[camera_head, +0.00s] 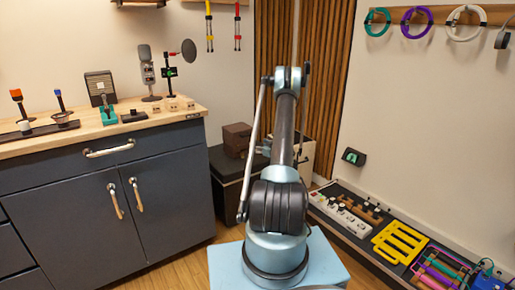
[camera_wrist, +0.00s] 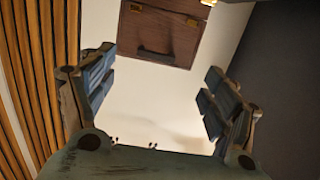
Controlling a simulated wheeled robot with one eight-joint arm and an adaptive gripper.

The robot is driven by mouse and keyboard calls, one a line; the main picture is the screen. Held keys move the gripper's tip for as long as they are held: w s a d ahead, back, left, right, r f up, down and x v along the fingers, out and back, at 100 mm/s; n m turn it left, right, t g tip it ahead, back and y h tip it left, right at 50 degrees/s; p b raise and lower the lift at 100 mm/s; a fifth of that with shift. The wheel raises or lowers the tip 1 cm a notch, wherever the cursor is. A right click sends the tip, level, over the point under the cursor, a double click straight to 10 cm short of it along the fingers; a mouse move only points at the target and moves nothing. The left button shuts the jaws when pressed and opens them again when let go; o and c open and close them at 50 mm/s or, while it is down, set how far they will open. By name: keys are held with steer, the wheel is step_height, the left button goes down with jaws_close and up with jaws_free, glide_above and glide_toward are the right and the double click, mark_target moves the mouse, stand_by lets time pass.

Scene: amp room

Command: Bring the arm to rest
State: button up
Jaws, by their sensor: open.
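My gripper (camera_wrist: 160,76) shows in the wrist view with its two fingers spread wide apart. It is open and nothing is between the fingers. Beyond them are a pale surface and a brown wooden case (camera_wrist: 160,32) with a dark handle and brass-coloured clasps. In the head view my arm stands up in the middle of the picture, with its upper links raised. My gripper cannot be clearly made out there; the arm's own links seem to hide it.
A dark cabinet (camera_head: 165,190) with a wooden top stands at left, bearing a microphone (camera_head: 147,70) and small gear. A brown box (camera_head: 237,137) sits on a dark chest behind my arm. A low bench (camera_head: 345,232) with a power strip and a yellow rack (camera_head: 400,242) runs along the right wall.

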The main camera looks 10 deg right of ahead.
steer(key=shift+r, duration=0.1)
steer(key=s+a+r+g+y, duration=0.1)
steer(key=s+a+r+g, duration=0.45)
steer(key=a+r, duration=0.7)
steer(key=s+a+r+g, duration=0.1)
steer(key=s+a+r, duration=0.3)
steer(key=s, duration=0.5)
steer(key=s+a+r+g, duration=0.2)
steer(key=s+r, duration=0.4)
steer(key=s, duration=0.2)
steer(key=s+d+f+m+g+h, duration=0.1)
steer(key=s+f+h, duration=0.1)
steer(key=s, duration=1.1)
steer(key=s+d+f+m+g+h, duration=0.1)
steer(key=s+f+g+h, duration=0.1)
steer(key=s, duration=1.2)
steer(key=s+d+f+m+g+h, duration=0.1)
steer(key=s+f+m+g+h, duration=0.1)
steer(key=s, duration=1.2)
steer(key=shift+d+f+h, duration=0.15)
steer(key=shift+f+h, duration=0.35)
steer(key=shift+w, duration=0.1)
